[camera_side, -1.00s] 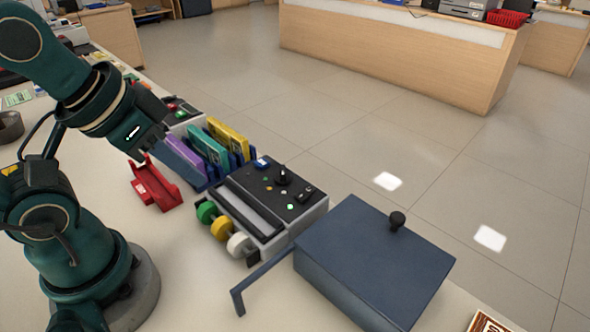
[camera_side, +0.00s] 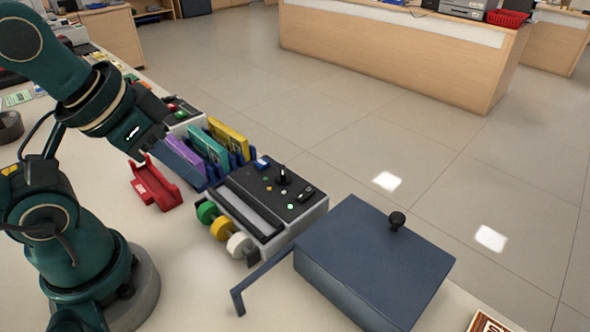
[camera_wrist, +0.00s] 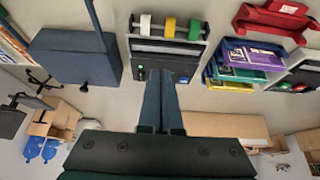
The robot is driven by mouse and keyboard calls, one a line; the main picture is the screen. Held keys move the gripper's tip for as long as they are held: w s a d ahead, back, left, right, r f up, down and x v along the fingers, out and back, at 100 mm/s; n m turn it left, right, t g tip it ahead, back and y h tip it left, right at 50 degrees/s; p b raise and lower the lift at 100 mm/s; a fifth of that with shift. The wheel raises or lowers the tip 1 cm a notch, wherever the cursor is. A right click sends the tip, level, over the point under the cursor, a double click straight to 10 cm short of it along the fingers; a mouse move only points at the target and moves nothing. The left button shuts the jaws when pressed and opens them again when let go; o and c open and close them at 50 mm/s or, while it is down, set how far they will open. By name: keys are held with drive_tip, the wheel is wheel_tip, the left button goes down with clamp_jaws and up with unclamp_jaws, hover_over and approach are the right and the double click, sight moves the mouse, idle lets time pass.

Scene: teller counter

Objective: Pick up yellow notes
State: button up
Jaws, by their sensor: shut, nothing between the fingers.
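The yellow notes (camera_side: 229,137) stand upright at the far end of a blue rack, behind a teal bundle (camera_side: 209,146) and a purple bundle (camera_side: 184,156). In the wrist view the yellow notes (camera_wrist: 229,82) show only as a thin strip below the teal and purple bundles. My gripper (camera_side: 203,183) is shut and empty. In the side view its long blue fingers slant down in front of the purple bundle, nearer the camera than the yellow notes. In the wrist view the fingers (camera_wrist: 165,78) lie together, pointing at the counting machine, left of the rack.
The counting machine (camera_side: 293,216) with green, yellow and white rolls stands right of the rack. A blue lidded box (camera_side: 375,252) stands further right. A red holder (camera_side: 153,188) lies left of the rack. A second device (camera_side: 178,110) sits behind. The near counter is mostly clear.

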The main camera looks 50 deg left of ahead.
drive_tip(key=o, duration=0.8)
drive_tip(key=w+a+r+n+y, duration=0.2)
drive_tip(key=w+a+r+n, duration=0.25)
drive_tip(key=w+n, duration=0.2)
drive_tip(key=n+g+y, duration=0.3)
drive_tip(key=n, duration=0.8)
hover_over(227, 129)
drive_tip(key=d, duration=0.5)
wheel_tip(227, 129, down, 6)
drive_tip(key=a+f, duration=0.1)
drive_tip(key=f, duration=0.1)
drive_tip(key=a+f+g, duration=0.1)
drive_tip(key=f, duration=0.1)
drive_tip(key=a+f+g, duration=0.1)
drive_tip(key=f, duration=0.2)
drive_tip(key=shift+w+a+n, duration=0.15)
drive_tip(key=shift+a+n, duration=0.1)
drive_tip(key=shift+a, duration=0.05)
drive_tip(key=shift+g+h, duration=0.3)
drive_tip(key=shift+x, duration=2.75)
